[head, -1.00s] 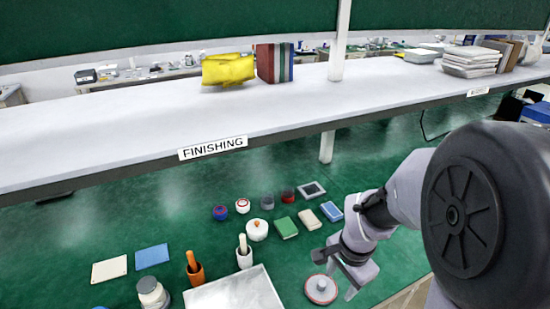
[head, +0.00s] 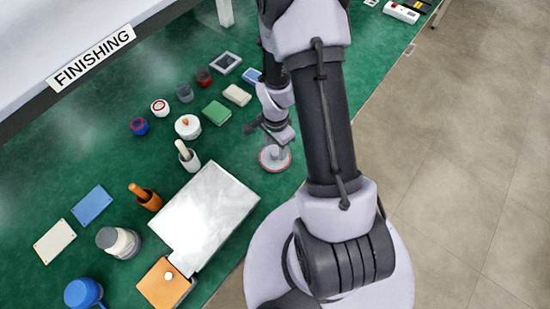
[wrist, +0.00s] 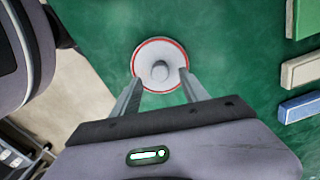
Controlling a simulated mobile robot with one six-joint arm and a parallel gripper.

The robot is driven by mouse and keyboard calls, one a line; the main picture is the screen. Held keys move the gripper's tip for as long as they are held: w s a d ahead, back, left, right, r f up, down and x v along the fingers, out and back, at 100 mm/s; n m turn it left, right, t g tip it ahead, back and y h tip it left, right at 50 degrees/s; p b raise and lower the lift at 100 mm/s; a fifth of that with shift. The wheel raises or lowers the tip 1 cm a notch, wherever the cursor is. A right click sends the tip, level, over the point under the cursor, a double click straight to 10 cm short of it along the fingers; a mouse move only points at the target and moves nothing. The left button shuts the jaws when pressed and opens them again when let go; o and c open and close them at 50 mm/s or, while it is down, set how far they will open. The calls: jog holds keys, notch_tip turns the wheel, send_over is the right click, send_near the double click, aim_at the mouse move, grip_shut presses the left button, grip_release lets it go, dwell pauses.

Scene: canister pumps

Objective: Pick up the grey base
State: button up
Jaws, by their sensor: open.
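A round, light-grey disc with a red ring near its rim and a central grey knob, seemingly the grey base (head: 268,161), lies on the green bench near its front edge. It also shows at the top middle of the wrist view (wrist: 147,72). My gripper (wrist: 161,77) is open and empty, with its fingertips spread either side of the disc's near part, short of the knob. In the head view my gripper (head: 270,138) is just above and behind the disc and partly covers it. I cannot tell how high the fingertips are.
Bare green bench surrounds the disc.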

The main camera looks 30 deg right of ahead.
aim_at(275, 152)
notch_tip(275, 152, down, 3)
jog(key=shift+f+b, duration=0.1)
jog(key=shift+b, duration=0.2)
jog(key=shift+c, duration=0.4)
grip_shut()
